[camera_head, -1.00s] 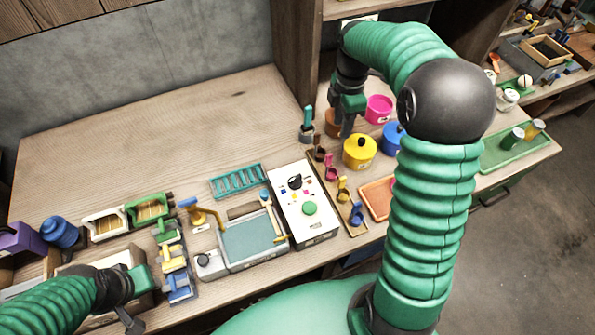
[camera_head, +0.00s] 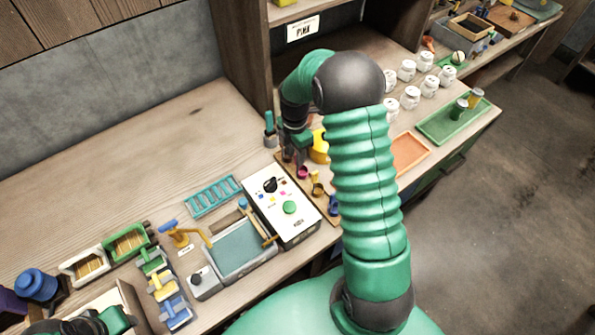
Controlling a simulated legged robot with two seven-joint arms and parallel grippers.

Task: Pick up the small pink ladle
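The small pink ladle (camera_head: 303,172) stands in a row of small ladles on a narrow wooden board, between a dark brown ladle (camera_head: 287,156) and a yellow ladle (camera_head: 316,187). A blue ladle (camera_head: 333,206) is at the near end. My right gripper (camera_head: 297,154) points down just above the pink ladle and the brown one, partly covering them. I cannot tell whether it touches the pink ladle or whether its fingers are open. My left gripper (camera_head: 118,322) is at the bottom left edge, partly cut off, and its fingers cannot be made out.
A white control box (camera_head: 285,220) with a black knob and green button stands left of the ladles. A yellow pot (camera_head: 319,147) is behind my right arm. An orange tray (camera_head: 409,152), a green tray (camera_head: 438,127) and white jars are to the right. The back left tabletop is clear.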

